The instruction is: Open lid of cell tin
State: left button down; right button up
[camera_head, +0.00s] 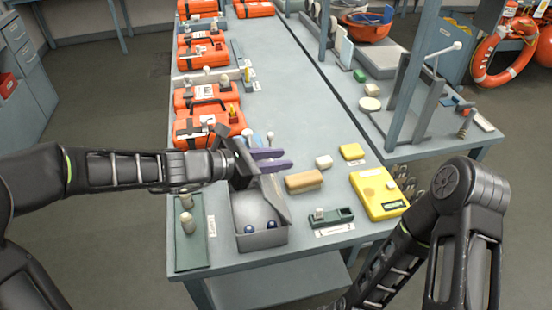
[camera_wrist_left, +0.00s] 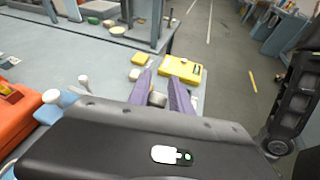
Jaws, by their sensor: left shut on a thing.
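The cell tin (camera_head: 262,240) is a grey open-topped box near the table's front left. Two dark blue round cell tops show inside it. Its grey lid (camera_head: 275,197) stands raised and tilted along the tin's right side. My left gripper (camera_head: 279,158) reaches in from the left at the lid's far upper end. Its purple fingers, also seen in the left wrist view (camera_wrist_left: 165,88), are shut on the lid, though the contact is mostly hidden. My right arm shows at lower right; its gripper is out of view.
A tan block (camera_head: 304,181), a small green holder (camera_head: 331,217) and a yellow case (camera_head: 378,194) lie right of the tin. A green mat (camera_head: 190,250) with two pale cylinders lies left. Orange cases (camera_head: 206,125) line the left edge behind.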

aim_at(268, 179)
pick_arm(q)
jog(key=c, duration=1.2)
grip_release()
jog(key=shift+s+d+f, duration=0.2)
jog(key=shift+d+f, duration=0.05)
jog(key=shift+f, duration=0.35)
jog(key=shift+r, duration=0.15)
jog(key=shift+s+a+r+p, duration=0.1)
jog(key=shift+a+r+p, duration=0.1)
jog(key=shift+r+p, duration=0.35)
jog(key=r+p, duration=0.1)
jog(key=s+a+r+p, duration=0.1)
jog(key=r, duration=0.1)
jog(key=a+r+p, duration=0.1)
jog(key=p, duration=0.1)
jog(key=shift+s+r, duration=0.2)
jog(key=shift+s, duration=0.2)
jog(key=shift+s+a+r+p, duration=0.3)
jog(key=shift+r, duration=0.25)
jog(key=shift+s+a+r+p, duration=0.25)
jog(key=shift+a+r, duration=0.05)
jog(key=shift+r, duration=0.2)
